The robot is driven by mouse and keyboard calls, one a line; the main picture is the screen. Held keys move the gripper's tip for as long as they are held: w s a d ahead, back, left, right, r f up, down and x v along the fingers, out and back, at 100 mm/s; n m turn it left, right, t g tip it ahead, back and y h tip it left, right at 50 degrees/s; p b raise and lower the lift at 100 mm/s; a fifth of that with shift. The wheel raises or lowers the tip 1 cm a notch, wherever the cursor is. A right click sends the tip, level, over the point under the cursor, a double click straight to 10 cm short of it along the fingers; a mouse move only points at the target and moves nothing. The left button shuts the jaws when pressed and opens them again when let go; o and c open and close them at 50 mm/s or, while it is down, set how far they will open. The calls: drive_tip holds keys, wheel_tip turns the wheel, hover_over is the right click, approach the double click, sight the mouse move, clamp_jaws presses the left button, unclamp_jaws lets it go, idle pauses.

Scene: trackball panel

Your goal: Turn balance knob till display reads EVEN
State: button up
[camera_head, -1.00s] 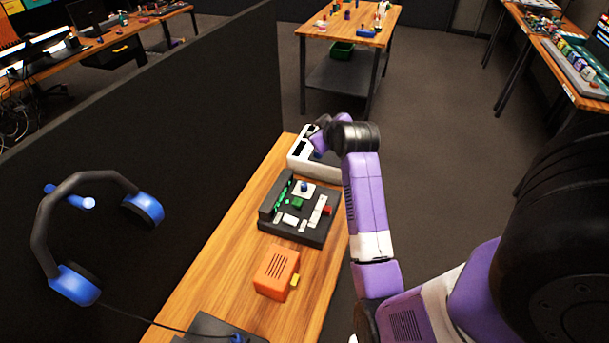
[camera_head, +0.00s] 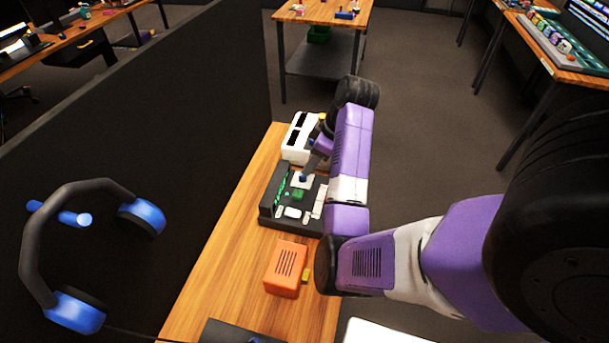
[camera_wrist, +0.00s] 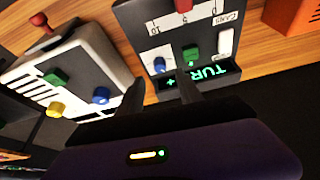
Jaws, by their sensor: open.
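The dark trackball panel (camera_head: 268,206) lies on the wooden desk in the head view, partly behind my arm. In the wrist view (camera_wrist: 135,20) it appears upside down. A blue knob (camera_wrist: 160,65) sits on a white marked plate, beside a green part (camera_wrist: 190,54) and a red one (camera_wrist: 183,5). No balance label is legible. The display (camera_wrist: 214,75) shows green letters like "TUR"; my finger hides part of it. My gripper (camera_wrist: 163,88) is open, its fingertips on either side of the blue knob's line of view. Contact with the knob cannot be told.
A white device (camera_wrist: 75,70) with coloured knobs stands beside the panel, also in the head view (camera_head: 296,150). An orange box (camera_head: 286,268) sits nearer on the desk. A dark partition (camera_head: 200,110) borders the left side, with a blue headset (camera_head: 75,315) on it.

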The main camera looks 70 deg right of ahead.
sight(303, 177)
drive_tip(key=b+x, duration=0.3)
drive_tip(key=x, duration=0.1)
drive_tip(key=shift+f+b, duration=0.1)
drive_tip(key=shift+b, duration=0.3)
drive_tip(key=shift+x, duration=1)
drive_tip(key=shift+c, duration=0.4)
clamp_jaws()
